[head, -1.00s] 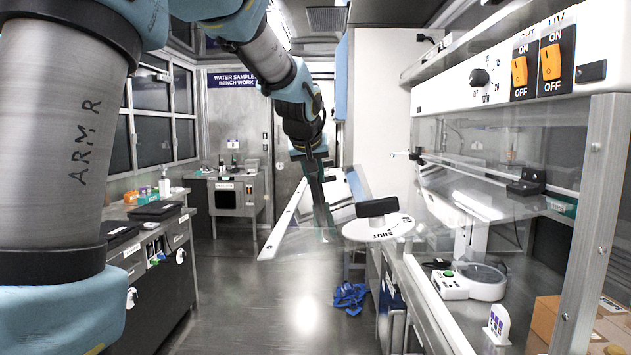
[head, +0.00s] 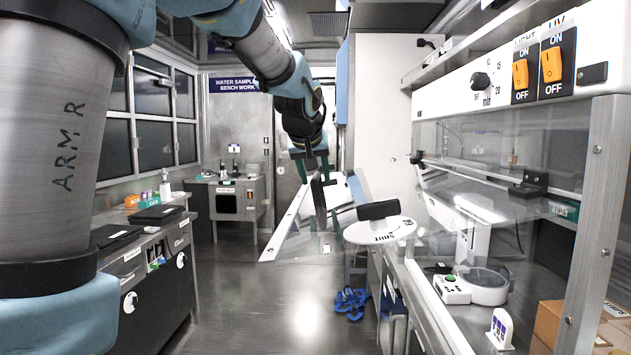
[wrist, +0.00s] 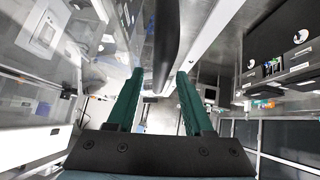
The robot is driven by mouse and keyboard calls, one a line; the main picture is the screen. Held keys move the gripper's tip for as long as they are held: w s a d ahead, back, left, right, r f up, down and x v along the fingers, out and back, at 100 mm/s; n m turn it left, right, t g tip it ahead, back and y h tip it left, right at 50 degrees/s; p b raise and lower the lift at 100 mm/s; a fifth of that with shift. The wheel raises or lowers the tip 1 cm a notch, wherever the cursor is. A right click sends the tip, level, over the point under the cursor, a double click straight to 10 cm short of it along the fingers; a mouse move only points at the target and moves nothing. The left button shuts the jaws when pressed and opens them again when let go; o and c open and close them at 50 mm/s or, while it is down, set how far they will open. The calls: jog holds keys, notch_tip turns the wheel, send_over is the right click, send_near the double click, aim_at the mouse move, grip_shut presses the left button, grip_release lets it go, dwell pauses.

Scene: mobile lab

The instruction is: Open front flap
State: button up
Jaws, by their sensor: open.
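The front flap (head: 296,245) is a clear panel with a white edge strip, standing out from the cabinet at right in the head view. A dark upright bar (head: 319,204), which looks like its handle, is by the white strip. My gripper (head: 318,180) is at the top of this bar, jaws open. In the wrist view, the bar (wrist: 167,40) runs between the two green fingers of my gripper (wrist: 160,74), with a gap visible on both sides. The white strip (wrist: 205,32) is right of it. Contact cannot be made out.
A black block (head: 378,210) and a round white surface marked "SHUT" (head: 380,231) show behind or through the clear panel. Blue crumpled items (head: 349,302) lie on the floor. A counter (head: 150,265) is at left.

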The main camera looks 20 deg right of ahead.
jog(key=b+v, duration=0.2)
jog(key=v, duration=0.7)
jog(key=shift+s, duration=0.1)
